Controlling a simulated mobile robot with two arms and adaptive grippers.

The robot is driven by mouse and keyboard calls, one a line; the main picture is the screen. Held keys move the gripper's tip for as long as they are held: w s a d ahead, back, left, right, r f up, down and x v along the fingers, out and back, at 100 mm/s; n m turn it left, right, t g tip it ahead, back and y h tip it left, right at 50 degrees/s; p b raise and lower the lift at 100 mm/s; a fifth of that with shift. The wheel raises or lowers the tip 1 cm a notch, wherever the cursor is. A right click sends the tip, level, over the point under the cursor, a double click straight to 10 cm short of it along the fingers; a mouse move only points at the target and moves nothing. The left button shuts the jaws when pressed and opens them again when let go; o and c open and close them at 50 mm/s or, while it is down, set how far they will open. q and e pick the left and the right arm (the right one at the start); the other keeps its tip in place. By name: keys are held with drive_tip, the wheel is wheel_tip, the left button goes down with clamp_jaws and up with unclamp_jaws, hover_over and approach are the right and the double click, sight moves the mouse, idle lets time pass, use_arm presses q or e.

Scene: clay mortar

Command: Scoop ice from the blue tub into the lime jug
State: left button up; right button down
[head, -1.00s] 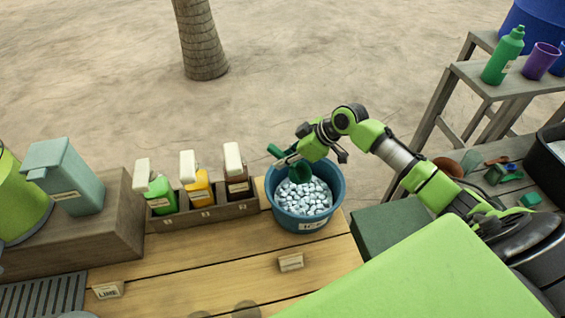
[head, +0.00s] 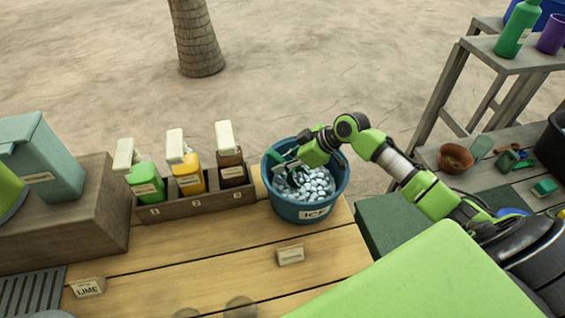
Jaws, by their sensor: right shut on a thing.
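The blue tub (head: 308,210), labelled ICE, stands at the right end of the wooden counter and holds many pale ice cubes (head: 316,184). My right gripper (head: 296,158) is over the tub's back left side, shut on a green scoop (head: 280,163). The scoop is down in the tub at the ice; the gripper and arm partly hide it, so I cannot tell how much ice it holds. A lime-green vessel (head: 8,192) is cut off at the left edge; I cannot tell whether it is the lime jug. My left gripper is not in view.
A teal lidded container (head: 45,160) stands on a wooden box (head: 85,215) at left. A caddy (head: 195,205) with three pump bottles is left of the tub. A LIME sign (head: 88,288) and another small sign (head: 290,254) stand on the counter. A shelf (head: 480,140) is at right.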

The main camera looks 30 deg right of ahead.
sight(297, 173)
drive_tip(key=shift+f+b, duration=0.35)
drive_tip(key=shift+f, duration=0.45)
drive_tip(key=s+d, duration=0.4)
drive_tip(key=shift+r+p, duration=0.25)
drive_tip(key=shift+p, duration=0.15)
use_arm(q)
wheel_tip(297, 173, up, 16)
drive_tip(key=p, duration=1.7)
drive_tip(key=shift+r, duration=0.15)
use_arm(e)
wheel_tip(297, 173, up, 15)
drive_tip(key=w+a+g+h, duration=0.3)
drive_tip(key=g+h, duration=0.2)
drive_tip(key=shift+r, duration=0.2)
drive_tip(key=shift+s+d, duration=0.1)
